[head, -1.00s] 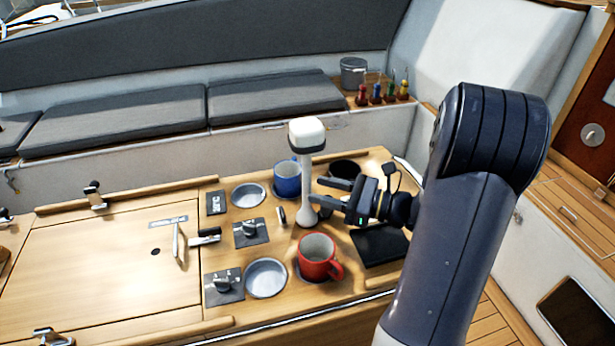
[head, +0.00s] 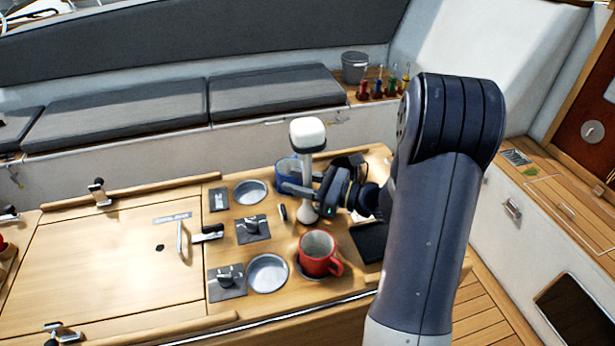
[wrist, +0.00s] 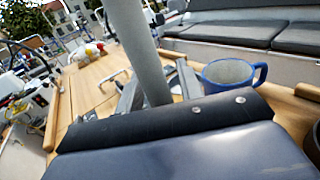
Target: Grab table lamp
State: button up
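The table lamp (head: 307,137) stands upright on the wooden cockpit table, with a white rounded head, slim pale stem and small flared base. Its stem (wrist: 132,35) rises between the fingers in the wrist view. My gripper (head: 298,184) is at the middle of the stem, reaching in from the right. The fingers lie either side of the stem; in the wrist view the right finger (wrist: 184,80) stands apart from it, so the gripper looks open around the stem. The lamp's head is out of the wrist view.
A blue mug (head: 285,170) is close behind the fingers and also shows in the wrist view (wrist: 228,75). A red mug (head: 317,254) stands in front of the lamp. A dark cup holder area and black pad (head: 368,242) lie right.

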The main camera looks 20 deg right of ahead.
grip_shut()
jog(key=shift+r, duration=0.1)
dwell(0.4)
